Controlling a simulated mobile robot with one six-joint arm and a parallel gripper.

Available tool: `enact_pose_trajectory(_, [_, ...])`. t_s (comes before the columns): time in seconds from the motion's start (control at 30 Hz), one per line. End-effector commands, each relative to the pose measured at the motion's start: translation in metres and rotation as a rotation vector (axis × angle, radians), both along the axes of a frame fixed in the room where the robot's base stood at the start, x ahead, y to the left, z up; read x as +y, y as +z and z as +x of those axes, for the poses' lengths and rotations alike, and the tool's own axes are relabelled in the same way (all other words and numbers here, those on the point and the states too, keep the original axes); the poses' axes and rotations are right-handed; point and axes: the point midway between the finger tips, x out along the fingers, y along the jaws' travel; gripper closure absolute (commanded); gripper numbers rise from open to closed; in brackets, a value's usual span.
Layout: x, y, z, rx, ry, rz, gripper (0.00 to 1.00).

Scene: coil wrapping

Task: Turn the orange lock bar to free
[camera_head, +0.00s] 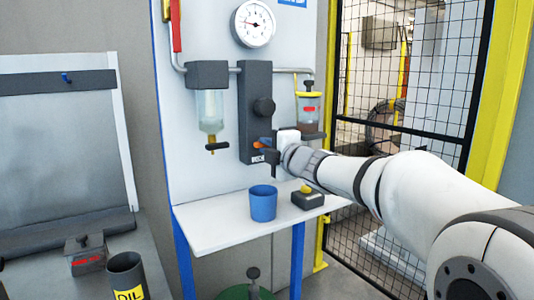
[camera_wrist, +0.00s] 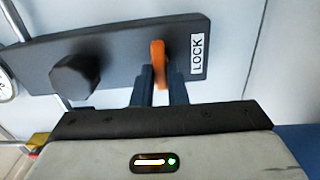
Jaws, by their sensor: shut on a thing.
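The orange lock bar (camera_wrist: 158,60) sits on a dark grey plate (camera_wrist: 118,55), beside a white label reading LOCK (camera_wrist: 196,54). In the wrist view it stands upright, across the plate's long side. My gripper (camera_wrist: 160,85) has its two dark blue fingers shut on the lower part of the bar, which they partly hide. In the head view the bar is a small orange patch (camera_head: 265,141) low on the dark upright plate (camera_head: 254,100). My gripper (camera_head: 274,147) reaches it there from the right.
A dark knob (camera_head: 264,107) is above the bar on the same plate. Bowls hang on both sides: a clear one (camera_head: 209,108) left, a red-marked one (camera_head: 309,110) right. Below, a white shelf (camera_head: 215,224) bears a blue cup (camera_head: 263,204) and a dark box with a yellow button (camera_head: 308,199).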

Motion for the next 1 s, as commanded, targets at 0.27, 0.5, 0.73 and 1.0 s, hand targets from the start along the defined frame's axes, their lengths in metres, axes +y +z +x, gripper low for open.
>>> enact_pose_trajectory(0.27, [0.001,-0.0029,-0.0003,-0.018,0.002,-0.034,1.0])
enact_pose_trajectory(0.5, [0.001,-0.0029,-0.0003,-0.018,0.002,-0.036,1.0])
enact_pose_trajectory(0.73, [0.0008,-0.0026,-0.0002,-0.019,0.002,-0.035,0.77])
enact_pose_trajectory(1.0, [0.0002,-0.0013,0.0,-0.02,0.001,-0.033,0.65])
